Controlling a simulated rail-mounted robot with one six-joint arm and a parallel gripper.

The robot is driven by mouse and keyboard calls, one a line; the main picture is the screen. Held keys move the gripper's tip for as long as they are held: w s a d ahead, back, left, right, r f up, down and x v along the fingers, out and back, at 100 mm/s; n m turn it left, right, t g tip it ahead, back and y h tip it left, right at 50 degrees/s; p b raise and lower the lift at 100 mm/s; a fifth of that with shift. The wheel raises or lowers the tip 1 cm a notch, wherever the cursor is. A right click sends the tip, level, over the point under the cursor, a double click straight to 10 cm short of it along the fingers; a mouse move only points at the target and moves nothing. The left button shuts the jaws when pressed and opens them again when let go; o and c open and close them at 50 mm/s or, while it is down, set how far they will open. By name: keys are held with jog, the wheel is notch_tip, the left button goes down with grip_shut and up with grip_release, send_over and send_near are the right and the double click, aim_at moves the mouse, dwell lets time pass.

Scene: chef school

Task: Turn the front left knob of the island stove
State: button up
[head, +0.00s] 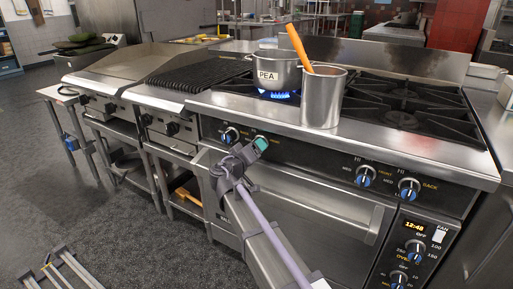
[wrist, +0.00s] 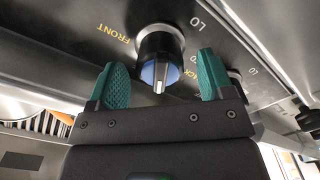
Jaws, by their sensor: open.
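The island stove (head: 310,200) has a row of blue-faced knobs along its front panel. In the wrist view, the knob labelled FRONT (wrist: 159,70) lies between the fingers of my gripper (wrist: 161,72). The fingers are open, with a gap on each side of the knob. The knob's pale pointer runs toward the bottom of the wrist picture. In the head view, my gripper (head: 258,147) is at the left knob pair and hides most of the right knob of that pair. The left knob of the pair (head: 230,135) is in plain view.
A pot marked PEA (head: 277,74) sits over a blue flame. A tall steel pot (head: 323,100) with an orange handle sticking out stands beside it, near the stove's front edge. More knobs (head: 365,176) line the panel to the right. An oven handle (head: 374,224) juts out below.

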jog(key=v, duration=0.9)
jog(key=w+d+n, duration=0.1)
jog(key=w+n, duration=0.2)
jog(key=n, duration=0.3)
jog(key=w+d+n, duration=0.2)
jog(key=w+n, duration=0.2)
jog(key=n, duration=0.2)
jog(key=w+d+n, duration=0.2)
jog(key=w+n, duration=0.1)
jog(key=n, duration=0.3)
jog(key=shift+w+d, duration=0.15)
jog(key=shift+w, duration=0.1)
jog(key=shift+c, duration=0.3)
